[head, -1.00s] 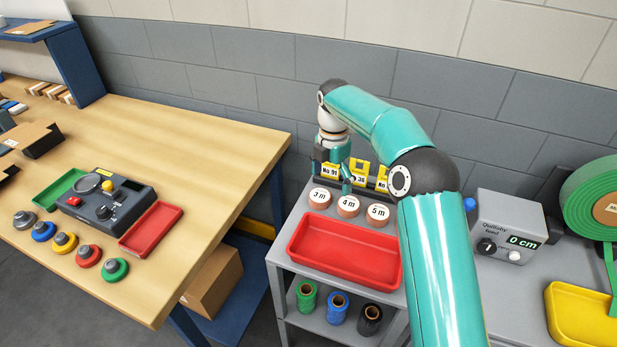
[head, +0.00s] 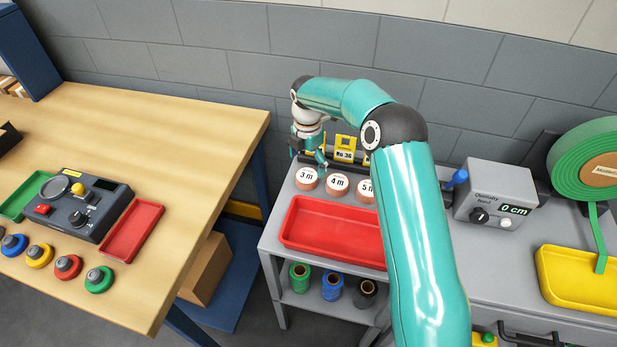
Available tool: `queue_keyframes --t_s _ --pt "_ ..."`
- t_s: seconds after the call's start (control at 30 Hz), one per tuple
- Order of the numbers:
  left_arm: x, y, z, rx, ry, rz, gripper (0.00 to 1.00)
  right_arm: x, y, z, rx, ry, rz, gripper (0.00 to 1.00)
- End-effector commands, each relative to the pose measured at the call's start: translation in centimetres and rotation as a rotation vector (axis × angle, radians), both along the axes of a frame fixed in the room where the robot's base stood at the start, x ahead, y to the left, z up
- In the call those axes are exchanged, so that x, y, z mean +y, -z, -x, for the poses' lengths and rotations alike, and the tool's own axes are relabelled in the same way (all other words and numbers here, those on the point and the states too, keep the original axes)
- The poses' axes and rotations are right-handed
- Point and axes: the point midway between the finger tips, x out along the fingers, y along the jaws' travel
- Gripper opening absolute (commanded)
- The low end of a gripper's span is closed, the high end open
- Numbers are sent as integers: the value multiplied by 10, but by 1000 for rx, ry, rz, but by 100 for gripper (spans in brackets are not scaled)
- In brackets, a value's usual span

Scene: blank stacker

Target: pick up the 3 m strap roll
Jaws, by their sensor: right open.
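The 3 m strap roll (head: 307,179) is a small brown roll with a white "3 m" label on top. It stands at the left end of a row on the grey shelf unit, behind the red tray. The 4 m roll (head: 337,187) and the partly hidden 5 m roll (head: 366,191) stand to its right. My right gripper (head: 318,158) is just behind and above the 3 m roll, pointing down. It is open and holds nothing. The arm hides part of the 5 m roll. My left gripper is not in view.
A red tray (head: 333,236) lies in front of the rolls. Yellow number tags (head: 345,149) stand behind them. A grey "0 cm" box (head: 497,195), a green strap reel (head: 590,160) and a yellow tray (head: 580,282) are at right. A wooden table (head: 190,150) is at left.

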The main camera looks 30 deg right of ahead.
Motion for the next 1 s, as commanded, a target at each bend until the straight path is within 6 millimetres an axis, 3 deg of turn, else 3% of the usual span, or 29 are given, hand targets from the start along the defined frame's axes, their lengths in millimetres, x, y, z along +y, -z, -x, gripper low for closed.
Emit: queue_keyframes --t_s 0.17,0.5,0.77,0.87,1.0 --pt "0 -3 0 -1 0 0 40 1 9 0 1 -1 -1 98" --pt "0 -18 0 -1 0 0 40 2 52 -1 1 -2 -1 98" --pt "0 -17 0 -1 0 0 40 2 57 -1 -1 -2 0 98" --pt "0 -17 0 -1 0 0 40 2 57 -1 0 -1 0 86" --pt "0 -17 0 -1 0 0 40 2 57 -1 0 -1 0 62"
